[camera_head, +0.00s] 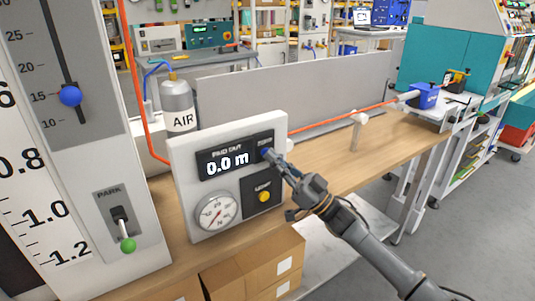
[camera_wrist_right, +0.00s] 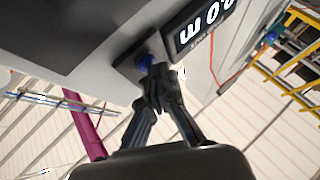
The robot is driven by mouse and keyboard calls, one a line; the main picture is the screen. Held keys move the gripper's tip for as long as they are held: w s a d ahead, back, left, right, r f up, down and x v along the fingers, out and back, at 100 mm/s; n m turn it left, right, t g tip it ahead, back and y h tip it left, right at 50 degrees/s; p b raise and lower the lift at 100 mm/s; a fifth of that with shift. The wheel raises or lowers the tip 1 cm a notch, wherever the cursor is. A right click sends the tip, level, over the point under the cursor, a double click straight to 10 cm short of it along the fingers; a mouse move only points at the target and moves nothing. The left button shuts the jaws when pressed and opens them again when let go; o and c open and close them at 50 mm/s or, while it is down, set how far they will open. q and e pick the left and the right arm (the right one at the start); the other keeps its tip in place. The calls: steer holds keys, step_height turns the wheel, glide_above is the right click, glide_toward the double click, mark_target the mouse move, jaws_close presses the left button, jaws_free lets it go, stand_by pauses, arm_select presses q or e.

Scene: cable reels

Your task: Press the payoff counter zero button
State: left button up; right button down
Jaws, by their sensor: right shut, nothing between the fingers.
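The payoff counter panel (camera_head: 178,160) is a white box on the wooden bench, with a black display (camera_head: 228,162) reading 0.0 m. A blue zero button (camera_head: 266,152) sits at the right of the display; in the right wrist view the blue button (camera_wrist_right: 146,62) shows right at my fingertips. My right gripper (camera_head: 276,160) is shut and empty, its tips at the button and seemingly touching it. A round dial (camera_head: 217,212) and a yellow button (camera_head: 264,197) are lower on the panel. My left gripper is not in view.
A tall panel at left holds a blue slider knob (camera_head: 70,96) and a green-tipped park lever (camera_head: 128,244). An AIR bottle (camera_head: 178,105) stands behind the counter. Cardboard boxes (camera_head: 270,264) sit below.

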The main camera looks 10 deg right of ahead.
steer(key=shift+s, duration=0.1)
steer(key=shift+s+d+p, duration=0.25)
steer(key=shift+s+p, duration=0.25)
steer(key=shift+s, duration=0.2)
steer(key=s+p, duration=0.1)
steer(key=s+d, duration=0.1)
steer(key=s, duration=0.1)
steer(key=s+p, duration=0.1)
steer(key=shift+s+d+p, duration=0.35)
stand_by(0.4)
